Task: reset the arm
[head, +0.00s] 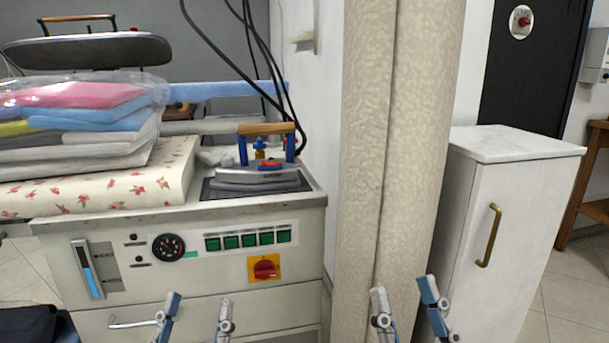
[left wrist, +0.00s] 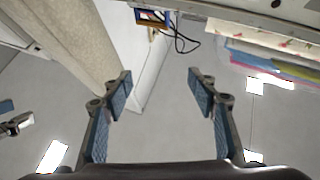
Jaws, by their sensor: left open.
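My left gripper (head: 197,312) is at the bottom of the head view, in front of the ironing station's drawer. Its two blue-padded fingers are spread, with nothing between them. In the left wrist view, the same gripper (left wrist: 160,88) shows both fingers apart and empty. My right gripper (head: 404,297) is at the lower right of the head view, in front of the beige column and the white cabinet. Its fingers are also apart with nothing between them. Most of both arms is out of the head view.
The ironing station (head: 205,293) stands ahead on the left, with an iron (head: 258,174) and folded clothes in plastic (head: 85,115) on top. A rounded beige column (head: 400,120) and a white cabinet (head: 512,225) stand to its right. Tiled floor (head: 575,280) shows at far right.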

